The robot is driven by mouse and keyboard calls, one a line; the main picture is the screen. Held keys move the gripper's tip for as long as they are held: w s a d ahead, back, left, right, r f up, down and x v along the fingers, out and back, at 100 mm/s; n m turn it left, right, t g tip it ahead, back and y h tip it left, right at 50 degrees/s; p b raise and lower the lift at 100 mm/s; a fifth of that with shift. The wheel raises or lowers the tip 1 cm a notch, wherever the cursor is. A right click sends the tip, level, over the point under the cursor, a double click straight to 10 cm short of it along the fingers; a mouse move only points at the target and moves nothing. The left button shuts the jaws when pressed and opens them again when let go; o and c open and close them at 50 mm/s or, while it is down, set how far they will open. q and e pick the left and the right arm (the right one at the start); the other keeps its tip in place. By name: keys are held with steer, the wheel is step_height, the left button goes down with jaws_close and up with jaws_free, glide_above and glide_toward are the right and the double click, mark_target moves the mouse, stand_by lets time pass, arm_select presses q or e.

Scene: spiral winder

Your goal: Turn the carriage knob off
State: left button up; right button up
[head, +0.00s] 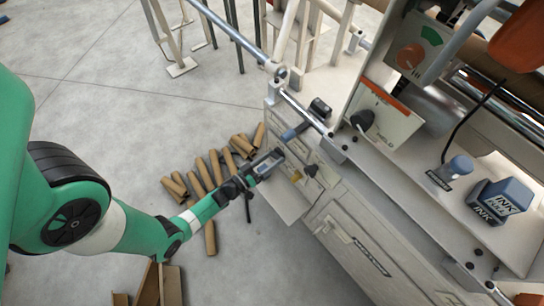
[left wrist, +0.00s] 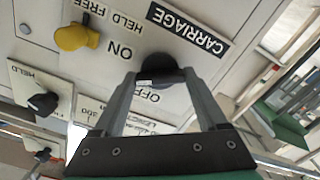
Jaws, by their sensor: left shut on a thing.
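The carriage knob (left wrist: 158,66) is a dark round knob on a pale panel in the left wrist view, which shows the panel upside down. A black CARRIAGE label (left wrist: 187,32) lies beside it, with ON and OFF printed around it. My left gripper (left wrist: 160,80) is shut on the knob, one fingertip on each side. The knob's pointer direction is hard to tell because the fingers cover part of it. In the head view my left gripper (head: 269,163) reaches the machine's front panel and hides the knob. My right gripper is not in view.
A yellow knob (left wrist: 77,37) marked HELD and FREE sits close by on the same panel. A black knob (left wrist: 42,104) is on a separate plate. Cardboard tubes (head: 197,180) lie on the floor near the arm. A blue-handled lever (head: 297,131) stands just above the gripper.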

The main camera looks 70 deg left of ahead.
arm_select(q)
steer(key=n+p, duration=0.1)
steer(key=n, duration=0.4)
steer(key=shift+n, duration=0.3)
steer(key=n+p, duration=0.1)
steer(key=n, duration=0.5)
stand_by(0.4)
steer(key=o, duration=1.3)
steer(key=p+v, duration=0.2)
steer(key=v, duration=0.9)
steer(key=shift+s+d+p, duration=0.15)
steer(key=shift+s+p, duration=0.15)
steer(key=shift+p, duration=0.05)
